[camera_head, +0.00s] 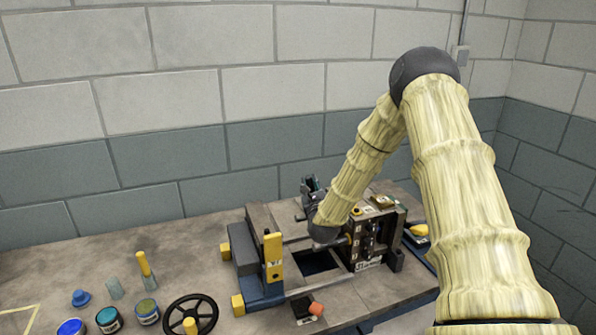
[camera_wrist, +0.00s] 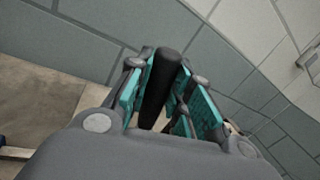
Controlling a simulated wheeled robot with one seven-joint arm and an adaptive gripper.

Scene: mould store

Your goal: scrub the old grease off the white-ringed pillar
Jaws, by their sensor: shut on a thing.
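My gripper (camera_head: 311,188) is behind the mould at the back of the bench, its fingers pointing up and away from the bench top. In the wrist view its teal-padded fingers (camera_wrist: 165,82) are shut on a black round handle (camera_wrist: 160,88). The handle's working end is not visible, so I cannot tell what tool it is. The open mould (camera_head: 266,297) has a dark square opening (camera_head: 316,262) and an upright plate (camera_head: 372,240) at its right. I cannot make out a white-ringed pillar; my wrist covers part of the mould.
A yellow block (camera_head: 273,258) stands at the mould's left. Tins (camera_head: 108,320), a blue cap (camera_head: 81,298), a clear cup with a yellow stick (camera_head: 145,266) and a black handwheel (camera_head: 191,300) are at front left. An orange piece (camera_head: 316,309) lies in front. The back-left bench is clear.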

